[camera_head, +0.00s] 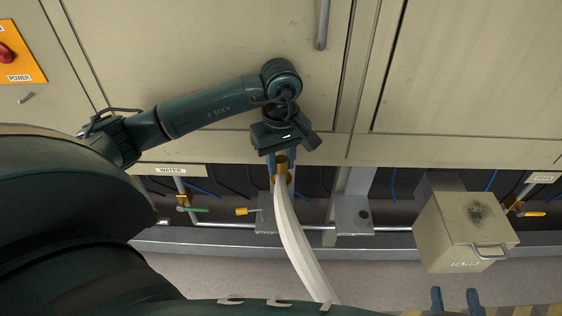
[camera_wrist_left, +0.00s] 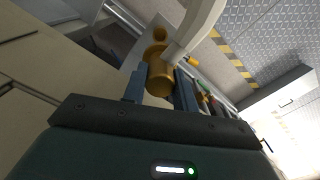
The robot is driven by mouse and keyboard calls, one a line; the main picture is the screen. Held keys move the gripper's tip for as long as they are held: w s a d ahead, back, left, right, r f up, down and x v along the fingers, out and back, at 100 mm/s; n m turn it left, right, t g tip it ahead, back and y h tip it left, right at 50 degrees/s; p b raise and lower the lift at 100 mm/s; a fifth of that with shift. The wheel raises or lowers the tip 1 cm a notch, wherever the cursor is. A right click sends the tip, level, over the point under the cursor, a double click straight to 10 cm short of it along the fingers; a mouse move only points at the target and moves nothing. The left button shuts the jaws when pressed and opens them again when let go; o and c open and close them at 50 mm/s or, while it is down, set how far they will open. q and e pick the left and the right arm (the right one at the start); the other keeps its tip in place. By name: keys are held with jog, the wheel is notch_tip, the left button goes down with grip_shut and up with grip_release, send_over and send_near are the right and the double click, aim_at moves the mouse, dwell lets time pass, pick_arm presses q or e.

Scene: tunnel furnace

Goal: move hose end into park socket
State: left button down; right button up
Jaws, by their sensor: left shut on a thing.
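My left gripper (camera_head: 283,163) is shut on the brass hose end (camera_head: 281,167), in front of the cabinet's lower edge. The white hose (camera_head: 297,240) hangs from it, curving down to the right. In the left wrist view the brass hose end (camera_wrist_left: 160,79) sits between the fingers, with the hose (camera_wrist_left: 200,28) leading up from it. A second brass piece (camera_wrist_left: 158,34) shows just beyond it; I cannot tell whether that is the park socket or whether they touch. My right gripper (camera_head: 455,297) shows only two separated fingertips at the bottom edge, with nothing between them.
Two grey brackets stand below the cabinet, the clearer one (camera_head: 353,214) right of the hose. A grey pipe (camera_head: 385,229) runs behind. A green-handled valve (camera_head: 192,210) sits under the WATER label (camera_head: 171,170). A beige box (camera_head: 460,235) with a handle stands at right.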

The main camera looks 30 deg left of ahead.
pick_arm(q)
jog(key=shift+r, duration=0.75)
jog(key=s+d, duration=0.5)
jog(key=s, duration=0.3)
jog(key=shift+s+d+p, duration=0.15)
jog(key=shift+s+p, duration=0.1)
jog(key=shift+p, duration=0.15)
jog(key=shift+f, duration=0.1)
